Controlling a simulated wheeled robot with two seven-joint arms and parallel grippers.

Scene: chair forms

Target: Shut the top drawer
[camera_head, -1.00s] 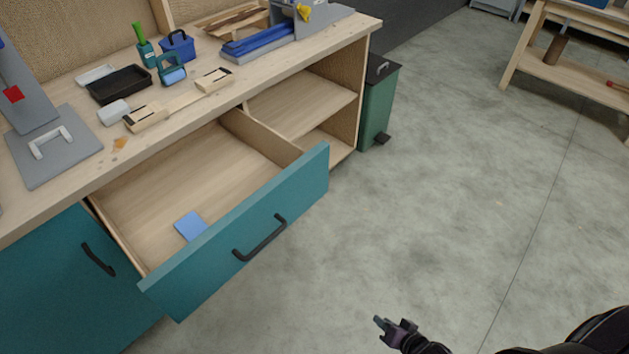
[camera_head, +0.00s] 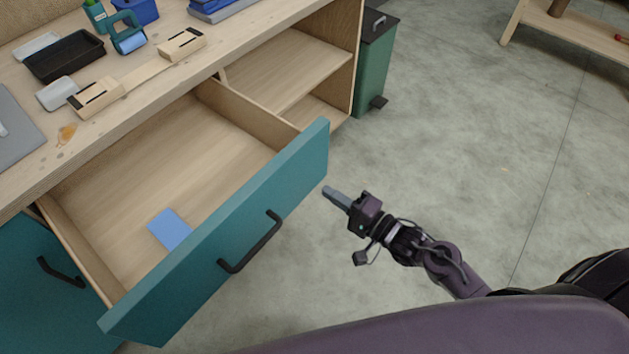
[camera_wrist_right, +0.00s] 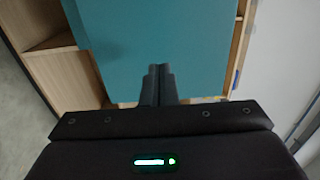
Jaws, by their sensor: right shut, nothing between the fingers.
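The top drawer (camera_head: 225,240) has a teal front with a black bar handle (camera_head: 252,243). It stands pulled far out of the wooden workbench, its inside open to view. A small blue flat piece (camera_head: 170,229) lies in it. My right gripper (camera_head: 329,192) is shut and empty, in front of the drawer front near its right end and apart from it in the head view. In the right wrist view the closed fingers (camera_wrist_right: 158,72) point at the teal front (camera_wrist_right: 150,40); I cannot tell the exact gap. My left gripper is not in view.
The benchtop (camera_head: 140,98) holds a black tray (camera_head: 64,56), wooden blocks and blue tools. A teal door with a handle (camera_head: 60,272) is at lower left. An open shelf (camera_head: 285,65) and a green bin (camera_head: 374,65) stand to the right. The floor there is clear.

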